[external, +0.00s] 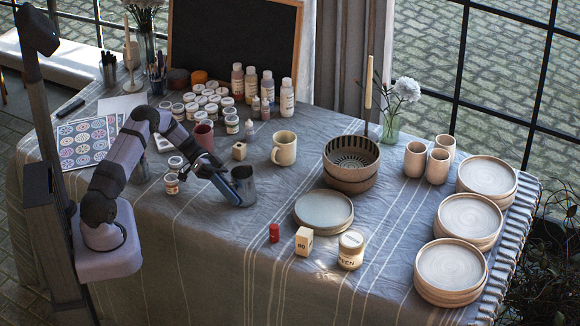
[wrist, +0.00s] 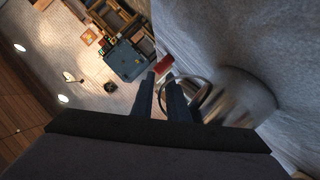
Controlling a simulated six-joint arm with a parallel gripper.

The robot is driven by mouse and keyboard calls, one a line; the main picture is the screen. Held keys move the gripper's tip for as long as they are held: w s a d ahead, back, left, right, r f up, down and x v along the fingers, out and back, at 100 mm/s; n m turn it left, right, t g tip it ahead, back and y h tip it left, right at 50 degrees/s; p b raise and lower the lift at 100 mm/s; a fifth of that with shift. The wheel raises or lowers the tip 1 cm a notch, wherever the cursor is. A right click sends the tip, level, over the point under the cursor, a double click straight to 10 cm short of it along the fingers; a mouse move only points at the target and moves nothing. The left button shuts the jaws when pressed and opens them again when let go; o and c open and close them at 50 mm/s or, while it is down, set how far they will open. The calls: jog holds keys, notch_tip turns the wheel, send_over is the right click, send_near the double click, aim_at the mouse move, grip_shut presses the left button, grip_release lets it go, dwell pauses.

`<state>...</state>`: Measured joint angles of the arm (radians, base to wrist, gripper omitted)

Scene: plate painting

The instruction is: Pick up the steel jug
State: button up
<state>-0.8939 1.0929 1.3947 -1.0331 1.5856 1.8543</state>
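The steel jug (external: 244,186) is a dark grey metal vessel near the front of the cloth-covered table, left of the middle. In the wrist view its shiny body (wrist: 245,97) is on the right, with its round handle turned towards my fingers. My gripper (external: 225,188) is low at the jug's left side. In the wrist view my two dark fingers (wrist: 162,92) stand apart, and the outer curve of the handle lies between them. I see no clear contact between the fingers and the handle. The lower part of the handle is hidden behind the right finger.
A cream mug (external: 284,149) and a small wooden block (external: 239,151) stand behind the jug. A reddish cup (external: 204,136) and several paint jars are close to my arm.

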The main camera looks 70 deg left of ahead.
jog(key=shift+w+d+f, duration=0.2)
jog(key=shift+w+d, duration=0.05)
jog(key=shift+d, duration=0.35)
jog(key=shift+c, duration=0.3)
grip_shut()
jog(key=shift+r, duration=0.25)
dwell(1.0)
notch_tip(320, 180, up, 10)
jog(key=b, duration=0.1)
jog(key=shift+f+b, duration=0.25)
jog(key=shift+b, duration=0.05)
dwell(0.7)
jog(key=shift+w, duration=0.1)
